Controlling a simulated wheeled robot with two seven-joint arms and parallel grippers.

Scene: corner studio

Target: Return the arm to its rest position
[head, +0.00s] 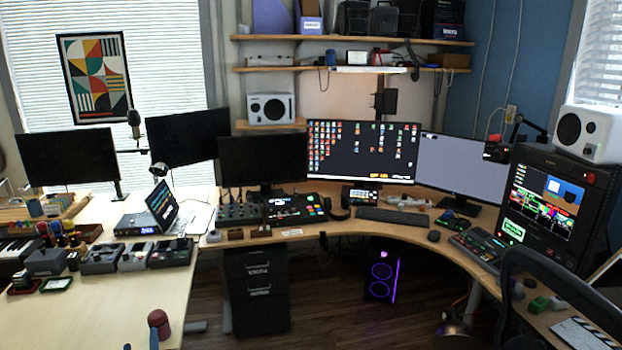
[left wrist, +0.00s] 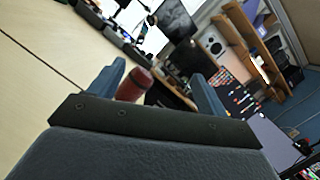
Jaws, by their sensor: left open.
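My left gripper (head: 140,345) shows only as dark fingertips at the bottom edge of the head view, over the pale desk. In the left wrist view my left gripper (left wrist: 157,70) has its two blue-grey fingers spread apart. A dark red, round-topped object (head: 158,323) stands near the desk's front right corner, just beyond the fingertips. The red object (left wrist: 133,85) also shows between the fingers in the left wrist view, partly hidden by the gripper body. I cannot tell the gap between them, but the fingers are not closed on it. My right gripper is not in view.
The pale desk (head: 95,312) is bare in front. Several small pedals and boxes (head: 137,256) line its middle, with a laptop (head: 160,205) behind. A curved wooden desk with monitors (head: 362,152) lies right. A black chair (head: 560,285) stands at lower right.

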